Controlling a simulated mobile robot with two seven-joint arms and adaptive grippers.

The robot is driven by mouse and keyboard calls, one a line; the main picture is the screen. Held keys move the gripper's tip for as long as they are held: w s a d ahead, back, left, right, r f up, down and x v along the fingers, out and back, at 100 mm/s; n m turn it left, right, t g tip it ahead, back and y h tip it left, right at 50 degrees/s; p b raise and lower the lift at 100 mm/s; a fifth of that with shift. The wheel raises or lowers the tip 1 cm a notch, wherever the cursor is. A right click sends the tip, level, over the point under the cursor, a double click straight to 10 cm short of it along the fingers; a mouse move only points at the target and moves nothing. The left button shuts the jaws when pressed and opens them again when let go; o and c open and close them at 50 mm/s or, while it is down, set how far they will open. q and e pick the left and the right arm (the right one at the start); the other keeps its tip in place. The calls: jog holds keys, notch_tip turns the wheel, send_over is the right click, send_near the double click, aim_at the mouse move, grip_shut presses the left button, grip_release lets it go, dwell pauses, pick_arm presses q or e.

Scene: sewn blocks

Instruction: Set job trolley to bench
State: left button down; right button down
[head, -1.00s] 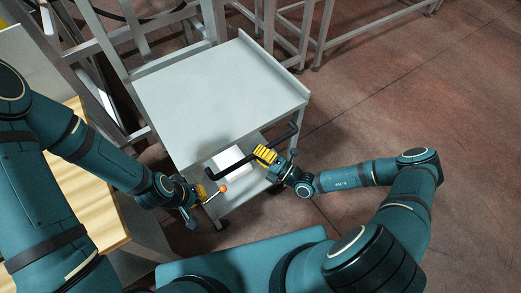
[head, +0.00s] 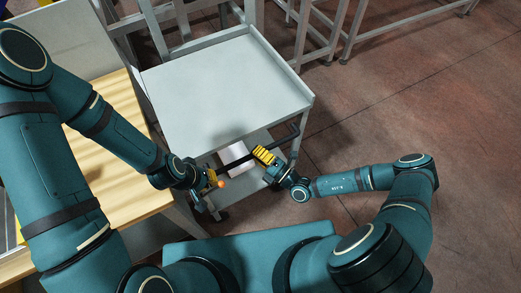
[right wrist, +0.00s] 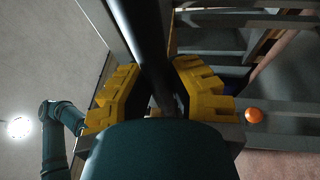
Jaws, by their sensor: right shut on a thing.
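The job trolley (head: 215,85) has a pale grey top with a raised rim and a lower shelf holding a white item. Its black handle bar (head: 236,164) runs along the near side and also shows in the right wrist view (right wrist: 140,40). My right gripper (head: 263,155) has its yellow fingers shut on the bar, right of its middle. My left gripper (head: 211,179) is at the bar's left end, beside an orange knob (head: 222,183); its grip is too small to make out.
Grey metal frames (head: 325,30) stand behind the trolley. The brown floor (head: 420,110) is clear to the right. The knob also shows in the right wrist view (right wrist: 254,115).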

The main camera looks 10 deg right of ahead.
jog(key=shift+s+a, duration=0.1)
jog(key=shift+a, duration=0.2)
jog(key=c, duration=0.9)
grip_release()
jog(key=shift+o, duration=0.2)
jog(key=shift+d, duration=0.1)
jog(key=v, duration=1.2)
